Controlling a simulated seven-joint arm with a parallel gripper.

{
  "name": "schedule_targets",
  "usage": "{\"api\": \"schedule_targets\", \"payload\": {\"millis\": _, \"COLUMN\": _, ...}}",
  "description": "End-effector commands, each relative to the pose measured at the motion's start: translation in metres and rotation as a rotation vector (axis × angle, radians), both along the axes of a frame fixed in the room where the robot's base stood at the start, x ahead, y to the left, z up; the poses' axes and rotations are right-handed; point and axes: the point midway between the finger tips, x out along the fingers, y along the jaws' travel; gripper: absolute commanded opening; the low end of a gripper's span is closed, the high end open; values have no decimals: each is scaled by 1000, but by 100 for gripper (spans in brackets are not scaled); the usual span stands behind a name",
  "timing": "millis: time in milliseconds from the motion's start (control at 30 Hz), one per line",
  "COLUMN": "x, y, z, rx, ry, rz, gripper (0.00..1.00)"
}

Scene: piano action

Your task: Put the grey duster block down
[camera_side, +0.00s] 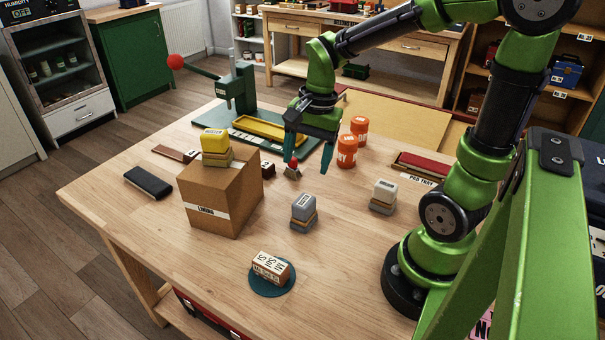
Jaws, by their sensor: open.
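A grey block (304,207) with a pale label, apparently the grey duster block, stands on the wooden tabletop near the middle, with a tan band and a darker grey base below its top part. My gripper (307,165) is above and behind it, pointing down with its fingers spread. The gripper is apart from the grey block. A small grey piece with a red knob (292,168) stands by the left finger; I cannot tell whether they touch.
A cardboard box (216,205) carries a yellow block (216,142). A green press (240,89) stands behind. The front tabletop has free room.

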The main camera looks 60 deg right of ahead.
Motion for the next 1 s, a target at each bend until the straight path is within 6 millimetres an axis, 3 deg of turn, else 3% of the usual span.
{"api": "schedule_targets", "payload": {"millis": 200, "x": -25, "y": 37, "z": 49, "rx": -149, "ry": -341, "rz": 514, "gripper": 70}}
{"api": "schedule_targets", "payload": {"millis": 400, "x": -44, "y": 56, "z": 73, "rx": -261, "ry": -562, "rz": 830, "gripper": 70}}
{"api": "schedule_targets", "payload": {"millis": 567, "x": -49, "y": 60, "z": 78, "rx": -295, "ry": -620, "rz": 913, "gripper": 70}}
{"api": "schedule_targets", "payload": {"millis": 1000, "x": -49, "y": 59, "z": 78, "rx": -296, "ry": -619, "rz": 914, "gripper": 70}}
